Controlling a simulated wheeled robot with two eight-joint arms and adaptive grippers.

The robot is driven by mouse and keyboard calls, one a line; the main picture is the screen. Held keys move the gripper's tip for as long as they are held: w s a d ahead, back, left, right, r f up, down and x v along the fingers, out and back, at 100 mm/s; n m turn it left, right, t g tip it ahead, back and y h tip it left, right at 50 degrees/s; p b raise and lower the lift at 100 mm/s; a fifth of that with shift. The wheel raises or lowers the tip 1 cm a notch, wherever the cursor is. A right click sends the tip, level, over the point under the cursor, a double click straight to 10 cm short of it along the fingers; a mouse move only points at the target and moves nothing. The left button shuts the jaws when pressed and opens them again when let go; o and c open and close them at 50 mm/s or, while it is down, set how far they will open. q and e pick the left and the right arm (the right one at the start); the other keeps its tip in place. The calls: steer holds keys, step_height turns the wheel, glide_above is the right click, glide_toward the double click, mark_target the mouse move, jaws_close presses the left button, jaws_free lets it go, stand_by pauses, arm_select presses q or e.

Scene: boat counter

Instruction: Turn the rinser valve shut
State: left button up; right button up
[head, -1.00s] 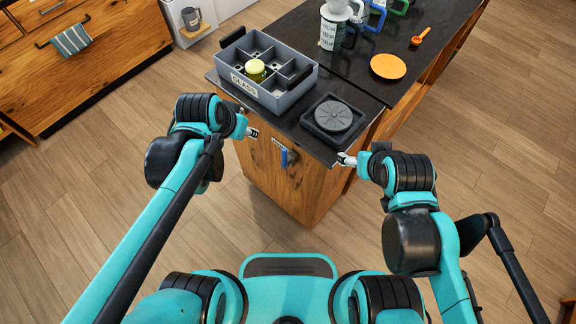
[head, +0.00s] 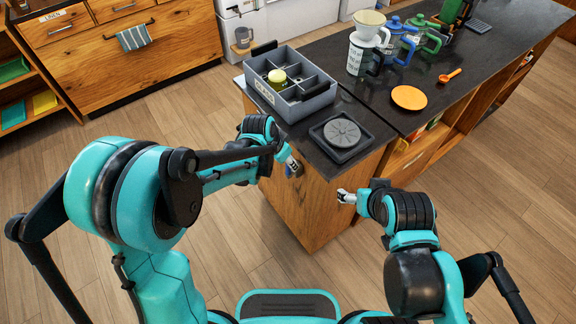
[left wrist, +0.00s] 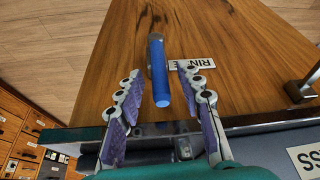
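The rinser valve's blue handle (left wrist: 159,75) sticks out from the wooden end panel of the counter, beside a partly hidden white label that reads "RIN" (left wrist: 190,64). My left gripper (head: 293,167) is at that panel and mostly covers the handle in the head view. In the left wrist view my left gripper (left wrist: 164,80) is open, with one finger on each side of the handle; I see gaps, so it is not gripped. The rinser (head: 341,133), a black square with a round grey grille, sits on the counter above. My right gripper (head: 346,196) hangs right of the panel, holding nothing visible; its fingers are too small to judge.
A grey divided crate (head: 312,96) with a yellow-lidded jar (head: 277,77) stands left of the rinser. An orange plate (head: 408,97), an orange spoon (head: 450,75) and several jugs stand farther back. The floor before the counter is clear.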

arm_select(q)
steer(key=shift+x, duration=0.85)
jaws_close()
